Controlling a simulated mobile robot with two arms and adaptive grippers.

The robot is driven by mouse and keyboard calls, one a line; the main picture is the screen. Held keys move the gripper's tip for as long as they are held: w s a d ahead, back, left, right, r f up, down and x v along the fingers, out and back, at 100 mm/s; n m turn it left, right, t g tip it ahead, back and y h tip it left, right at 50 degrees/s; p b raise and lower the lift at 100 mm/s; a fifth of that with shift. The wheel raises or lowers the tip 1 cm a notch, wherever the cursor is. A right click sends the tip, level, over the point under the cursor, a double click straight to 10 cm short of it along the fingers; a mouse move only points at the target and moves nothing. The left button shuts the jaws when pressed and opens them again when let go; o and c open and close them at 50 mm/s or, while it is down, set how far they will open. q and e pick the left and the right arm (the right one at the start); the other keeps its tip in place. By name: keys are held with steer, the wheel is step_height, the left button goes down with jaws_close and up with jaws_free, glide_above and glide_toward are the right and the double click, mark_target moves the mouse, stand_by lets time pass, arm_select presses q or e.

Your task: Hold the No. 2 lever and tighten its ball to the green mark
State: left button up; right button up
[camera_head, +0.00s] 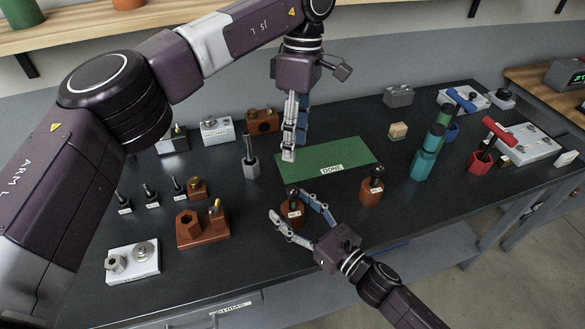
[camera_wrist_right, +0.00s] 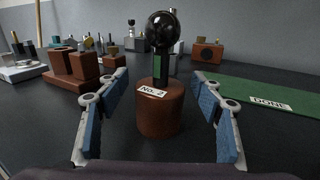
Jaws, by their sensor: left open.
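The No. 2 lever stands upright in a round brown wooden base (camera_head: 291,211), with its label facing the right wrist view (camera_wrist_right: 152,92). Its glossy black ball (camera_wrist_right: 163,32) sits on top of a dark stem, which shows a green patch (camera_wrist_right: 156,65). My right gripper (camera_head: 289,206) is open, low over the table. Its fingers flank the base, with visible gaps on both sides in the wrist view (camera_wrist_right: 158,84). My left gripper (camera_head: 293,156) is open and empty, pointing down above and behind the lever, near the green mat's left edge. The ball's seating on the stem is unclear.
A similar brown-based lever (camera_head: 371,192) stands to the right. The green DONE mat (camera_head: 335,157) lies behind, bare. A wooden block (camera_head: 203,228) stands left, and a grey hex post (camera_head: 250,166) stands by the mat. Teal (camera_head: 424,165) and red-handled (camera_head: 481,160) tools stand farther right.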

steer(key=v, duration=1.2)
